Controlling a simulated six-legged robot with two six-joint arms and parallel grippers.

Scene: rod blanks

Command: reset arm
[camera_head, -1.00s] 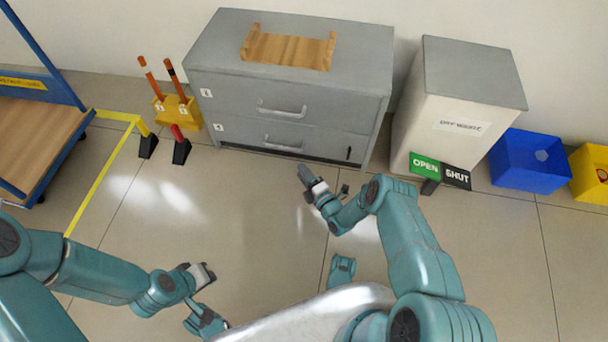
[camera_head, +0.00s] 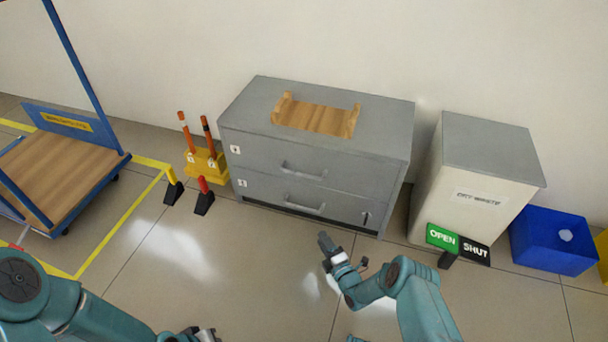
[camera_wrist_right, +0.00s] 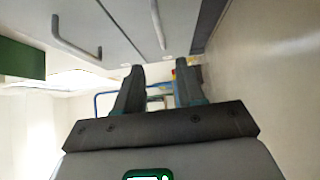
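My right gripper (camera_head: 344,253) is in front of the grey drawer cabinet (camera_head: 330,152), over the floor. In the right wrist view its two dark fingers (camera_wrist_right: 160,85) stand apart with nothing between them. My left gripper (camera_head: 205,335) is only partly visible at the bottom edge, and its fingers are too cut off to read. The cabinet's two drawers look closed. Its handles also show in the right wrist view (camera_wrist_right: 75,38). An empty wooden cradle (camera_head: 316,118) lies on top of the cabinet.
A blue cart (camera_head: 60,165) is far left. An off-white bin (camera_head: 470,190), an OPEN/SHUT sign (camera_head: 457,243) and a blue box (camera_head: 553,242) are right. The middle floor is clear.

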